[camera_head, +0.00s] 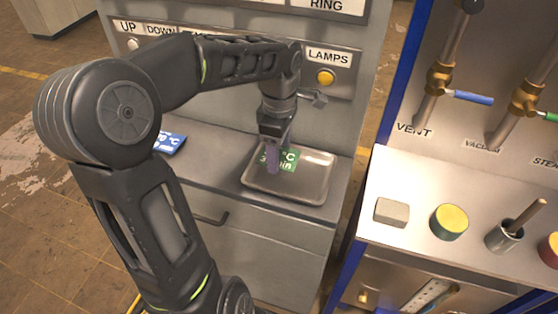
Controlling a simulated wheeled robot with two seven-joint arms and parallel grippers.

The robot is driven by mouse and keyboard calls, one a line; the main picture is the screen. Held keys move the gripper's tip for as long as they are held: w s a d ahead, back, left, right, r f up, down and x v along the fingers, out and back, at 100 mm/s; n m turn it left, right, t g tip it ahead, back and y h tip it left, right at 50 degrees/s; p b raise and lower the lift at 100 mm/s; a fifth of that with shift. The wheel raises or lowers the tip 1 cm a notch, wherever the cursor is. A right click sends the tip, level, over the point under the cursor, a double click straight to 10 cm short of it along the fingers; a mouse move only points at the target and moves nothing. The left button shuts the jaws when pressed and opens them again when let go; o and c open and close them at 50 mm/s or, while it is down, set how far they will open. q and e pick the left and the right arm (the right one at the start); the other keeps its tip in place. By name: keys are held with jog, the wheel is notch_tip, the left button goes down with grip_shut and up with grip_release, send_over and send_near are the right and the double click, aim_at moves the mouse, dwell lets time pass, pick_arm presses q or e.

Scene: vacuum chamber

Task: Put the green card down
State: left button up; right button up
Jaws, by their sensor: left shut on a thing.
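The green card (289,160), with white lettering, is at the metal tray (318,192) on the steel counter. My left gripper (272,160) points down over the tray's left part and is shut on the card. The gripper covers the card's left part. I cannot tell whether the card touches the tray floor. The rest of the tray looks empty. My right gripper is not in view.
A blue card (170,142) lies on the counter to the left. The panel behind has a yellow LAMPS button (325,77). On the right console stand a pale block (392,211), a yellow-topped cylinder (450,221) and a metal cup (504,236) holding a stick.

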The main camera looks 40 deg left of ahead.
pick_arm(q)
notch_tip(320, 180, down, 4)
jog(key=shift+r, duration=0.2)
jog(key=shift+f, duration=0.2)
jog(key=o, duration=1.3)
jog(key=shift+r, duration=0.15)
jog(key=shift+r, duration=0.5)
notch_tip(320, 180, up, 11)
jog(key=shift+r, duration=0.1)
